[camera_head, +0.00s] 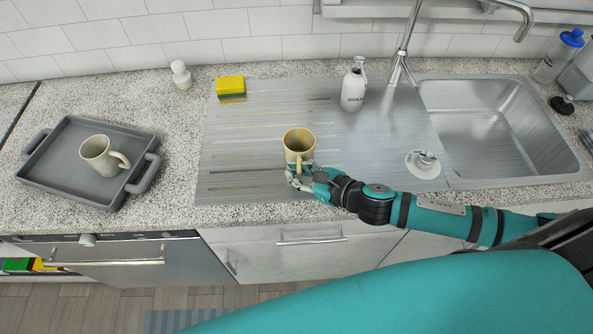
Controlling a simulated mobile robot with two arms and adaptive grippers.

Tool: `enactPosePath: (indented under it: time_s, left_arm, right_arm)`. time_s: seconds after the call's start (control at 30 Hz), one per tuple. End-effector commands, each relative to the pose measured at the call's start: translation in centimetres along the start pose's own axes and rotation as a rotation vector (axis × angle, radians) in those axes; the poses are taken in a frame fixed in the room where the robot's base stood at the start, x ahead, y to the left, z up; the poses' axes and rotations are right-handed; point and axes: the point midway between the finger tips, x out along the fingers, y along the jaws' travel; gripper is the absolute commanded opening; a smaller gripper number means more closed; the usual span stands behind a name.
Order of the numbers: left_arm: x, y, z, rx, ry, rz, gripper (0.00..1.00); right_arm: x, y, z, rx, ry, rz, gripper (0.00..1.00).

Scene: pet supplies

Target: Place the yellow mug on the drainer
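The yellow mug (299,141) is upright over the ribbed metal drainer (245,140), left of the sink. Whether its base touches the drainer or sits slightly above it I cannot tell. My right gripper (299,176) reaches in from the right and is at the mug's handle, on its near side. Its fingers appear closed around the handle, partly hiding it. My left gripper is not in view.
A grey tray (58,177) holding a cream mug (98,153) is at the left. A yellow-green sponge (230,86) and a white soap bottle (353,88) stand behind the mug. The drainer's left part is clear.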

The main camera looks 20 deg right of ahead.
Motion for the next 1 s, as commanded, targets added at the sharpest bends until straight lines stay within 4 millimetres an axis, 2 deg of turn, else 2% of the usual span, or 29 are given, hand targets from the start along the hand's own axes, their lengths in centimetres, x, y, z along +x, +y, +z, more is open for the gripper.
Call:
enactPosePath:
  time_s: [0.03,0.13,0.17,0.43,0.53,1.0]
  left_arm:
    - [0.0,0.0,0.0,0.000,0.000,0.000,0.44]
    - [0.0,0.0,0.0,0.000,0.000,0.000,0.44]
    - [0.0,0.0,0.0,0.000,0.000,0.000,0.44]
    - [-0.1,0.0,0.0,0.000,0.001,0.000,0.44]
    - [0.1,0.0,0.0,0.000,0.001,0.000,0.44]
    - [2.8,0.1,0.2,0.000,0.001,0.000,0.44]
  right_arm:
    - [0.0,0.0,0.0,0.000,0.000,0.000,0.15]
    - [0.0,0.0,0.0,0.000,0.000,0.000,0.28]
    - [0.0,0.0,0.0,0.000,0.000,0.000,0.29]
    - [-0.1,0.0,0.2,0.000,0.000,0.000,0.29]
    - [-0.7,-0.1,0.0,0.000,0.002,-0.001,0.29]
    - [-9.0,0.1,-0.2,-0.002,0.005,0.003,0.29]
